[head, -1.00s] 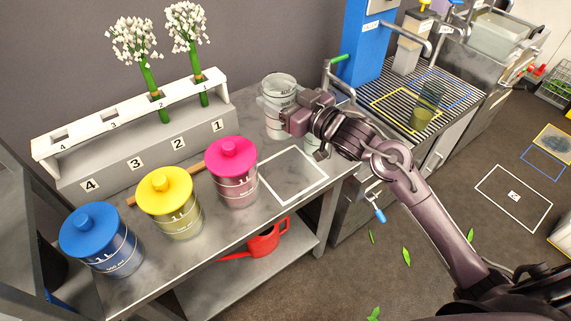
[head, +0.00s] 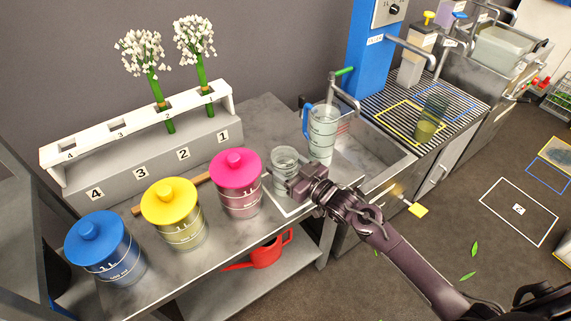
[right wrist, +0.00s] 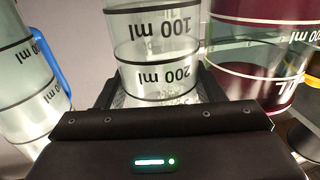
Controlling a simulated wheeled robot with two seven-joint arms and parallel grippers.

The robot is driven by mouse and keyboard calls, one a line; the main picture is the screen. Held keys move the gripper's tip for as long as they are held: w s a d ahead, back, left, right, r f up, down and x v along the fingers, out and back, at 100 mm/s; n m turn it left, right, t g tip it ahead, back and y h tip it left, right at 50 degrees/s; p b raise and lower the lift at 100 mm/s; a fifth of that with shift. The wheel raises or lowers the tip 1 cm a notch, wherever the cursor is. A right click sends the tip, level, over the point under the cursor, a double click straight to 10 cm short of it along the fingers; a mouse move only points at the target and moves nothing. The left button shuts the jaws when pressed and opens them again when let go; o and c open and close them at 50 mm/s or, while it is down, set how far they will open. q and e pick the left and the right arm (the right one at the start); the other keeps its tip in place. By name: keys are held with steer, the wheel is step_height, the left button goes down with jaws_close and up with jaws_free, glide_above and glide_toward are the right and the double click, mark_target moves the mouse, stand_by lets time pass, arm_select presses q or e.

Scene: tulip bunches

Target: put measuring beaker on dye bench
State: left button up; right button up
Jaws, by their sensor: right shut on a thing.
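The clear measuring beaker (head: 284,160) is upright at the white outlined square (head: 292,212) on the grey dye bench (head: 226,257), to the right of the pink-lidded jar. I cannot tell whether its base touches the bench. My right gripper (head: 296,181) is shut on the beaker from its right side. In the right wrist view the beaker (right wrist: 155,45) fills the middle, with its 100 ml and 200 ml marks showing upside down. My left gripper is not in view.
A clear jug (head: 322,135) with a blue handle stands close behind the beaker. Jars with pink (head: 236,168), yellow (head: 169,201) and blue (head: 97,232) lids line the bench front. A numbered rack (head: 145,160) holds two white flower bunches. A sink (head: 375,150) lies right.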

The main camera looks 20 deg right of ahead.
steer(key=shift+f, duration=0.15)
steer(key=o, duration=1.3)
steer(key=shift+o, duration=0.2)
steer(key=b+v, duration=0.1)
steer(key=v, duration=1.1)
